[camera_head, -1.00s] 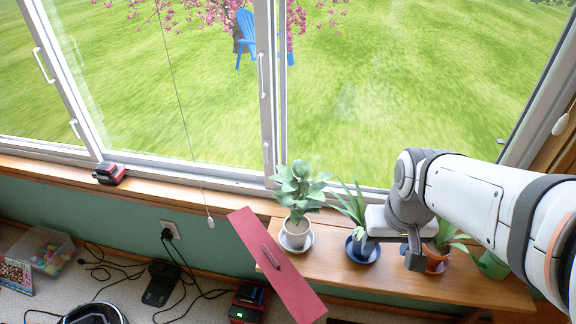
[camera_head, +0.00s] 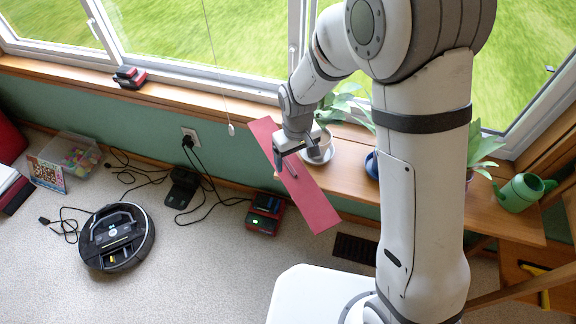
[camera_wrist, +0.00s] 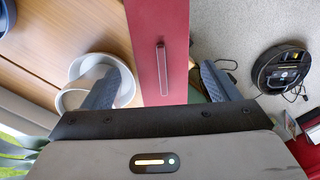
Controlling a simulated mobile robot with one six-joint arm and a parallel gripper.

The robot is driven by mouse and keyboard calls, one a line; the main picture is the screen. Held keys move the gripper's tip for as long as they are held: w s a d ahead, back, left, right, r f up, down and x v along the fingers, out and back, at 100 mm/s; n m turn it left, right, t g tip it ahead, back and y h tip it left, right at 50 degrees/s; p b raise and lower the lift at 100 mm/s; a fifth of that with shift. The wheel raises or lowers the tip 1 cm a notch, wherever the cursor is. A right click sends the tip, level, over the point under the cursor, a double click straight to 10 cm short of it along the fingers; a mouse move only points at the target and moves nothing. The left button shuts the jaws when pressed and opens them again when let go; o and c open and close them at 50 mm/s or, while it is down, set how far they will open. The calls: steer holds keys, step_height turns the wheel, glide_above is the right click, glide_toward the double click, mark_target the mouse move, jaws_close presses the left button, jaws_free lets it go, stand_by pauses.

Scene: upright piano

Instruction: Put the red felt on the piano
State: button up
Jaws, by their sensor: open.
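The red felt (camera_head: 309,199) is a long flat red strip with a grey bar-shaped handle (camera_wrist: 162,68) on its top. It lies slantwise at the left end of the wooden bench and overhangs the front edge. My gripper (camera_head: 286,163) is over the strip, close to the handle, with its jaws open. In the wrist view the two fingers of my gripper (camera_wrist: 165,88) are spread on either side of the red strip (camera_wrist: 178,18), and the handle lies between them. I cannot tell exactly how far the fingers are above it. The piano is not in view.
A white pot on a saucer (camera_head: 322,153) stands right beside the strip on the bench (camera_head: 510,222). A green watering can (camera_head: 520,192) is at the right. A robot vacuum (camera_head: 116,237), a red charger (camera_head: 265,214) and cables are on the floor.

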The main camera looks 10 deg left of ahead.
mark_target(295, 173)
step_height(295, 173, down, 6)
steer(key=shift+f+b, duration=0.2)
steer(key=shift+b, duration=0.4)
steer(key=shift+r, duration=0.1)
steer(key=shift+c, duration=0.3)
steer(key=c, duration=0.6)
